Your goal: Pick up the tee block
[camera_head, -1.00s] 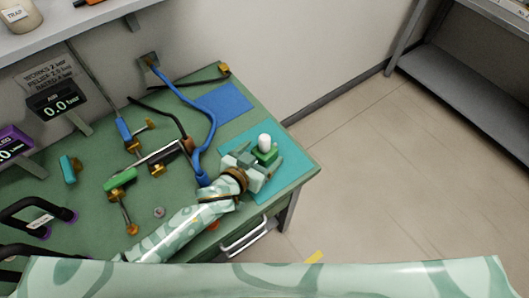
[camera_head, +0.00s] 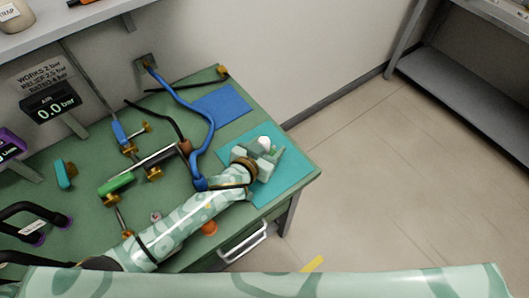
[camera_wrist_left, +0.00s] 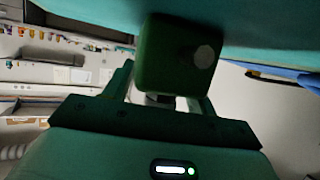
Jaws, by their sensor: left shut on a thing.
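The tee block is a small green block with a white stub, at the teal mat (camera_head: 297,172) on the bench's right end. In the head view only its white top (camera_head: 264,143) shows clearly; my left gripper (camera_head: 267,155) covers most of the rest. In the left wrist view the green tee block (camera_wrist_left: 165,55) sits at the jaws, with a pale round face on one side. My left gripper is shut on it. The block looks close to the teal surface; I cannot tell whether it touches. My right gripper is not in view.
A blue mat (camera_head: 222,103) and a blue hose (camera_head: 211,125) lie behind my left arm. Brass fittings and a green-handled part (camera_head: 117,184) lie to the left. A gauge display (camera_head: 50,101) stands at the back left. Open floor lies right of the bench.

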